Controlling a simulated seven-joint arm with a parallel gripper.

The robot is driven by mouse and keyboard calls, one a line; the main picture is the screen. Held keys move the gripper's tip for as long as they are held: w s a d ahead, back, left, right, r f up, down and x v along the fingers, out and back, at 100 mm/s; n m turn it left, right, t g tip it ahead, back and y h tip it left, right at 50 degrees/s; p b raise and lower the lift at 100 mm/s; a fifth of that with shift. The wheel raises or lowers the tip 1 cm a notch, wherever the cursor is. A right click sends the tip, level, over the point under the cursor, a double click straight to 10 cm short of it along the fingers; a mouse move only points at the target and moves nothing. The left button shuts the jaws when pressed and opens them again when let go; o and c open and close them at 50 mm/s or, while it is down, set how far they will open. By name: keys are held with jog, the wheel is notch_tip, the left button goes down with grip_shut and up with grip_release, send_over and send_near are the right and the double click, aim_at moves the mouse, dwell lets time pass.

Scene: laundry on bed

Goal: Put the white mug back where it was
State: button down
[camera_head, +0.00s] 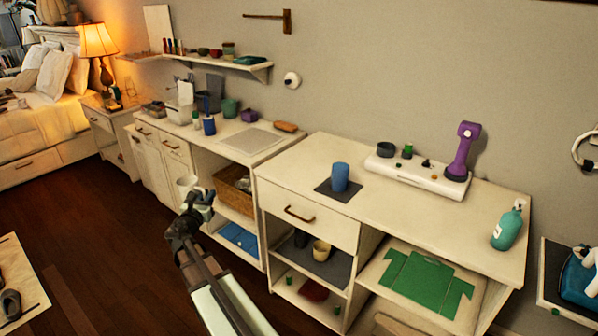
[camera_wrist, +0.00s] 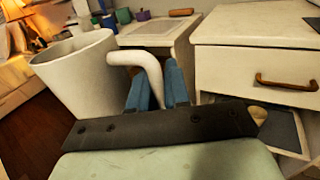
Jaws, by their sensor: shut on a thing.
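The white mug (camera_head: 186,184) is held in the air in front of the left cabinet in the head view. In the wrist view the white mug (camera_wrist: 78,75) is large at the left, its open rim facing up and slightly tilted. My gripper (camera_head: 197,194) is shut on the mug's handle, which passes between the blue fingers (camera_wrist: 157,85) in the wrist view. The mug's far side and part of its base are hidden.
A blue cup (camera_head: 340,176) stands on a dark mat (camera_head: 325,190) on the right cabinet. A cream cup (camera_head: 321,250) sits on a shelf below the drawer (camera_head: 305,212). A wicker basket (camera_head: 232,191) fills the left cabinet's shelf. A light board (camera_head: 250,141) lies on the left top.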

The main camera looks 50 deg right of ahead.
jog(key=s+d+r+m+g, duration=0.1)
jog(key=s+d+r, duration=0.3)
jog(key=d, duration=1)
jog(key=s+d+r+g+h, duration=0.1)
jog(key=s+d+r, duration=0.2)
jog(key=s+d, duration=0.7)
jog(key=s+d+r+m+g, duration=0.1)
jog(key=s+d+r, duration=0.15)
jog(key=d, duration=1.45)
jog(key=shift+w+a+f, duration=0.1)
jog(key=shift+a+f, duration=0.05)
jog(key=shift+f, duration=2.05)
jog(key=shift+a+f, duration=0.15)
jog(key=shift+f, duration=2.05)
jog(key=shift+f, duration=0.1)
jog(key=c, duration=1.1)
grip_release()
jog(key=v, duration=1.2)
jog(key=shift+f, duration=0.1)
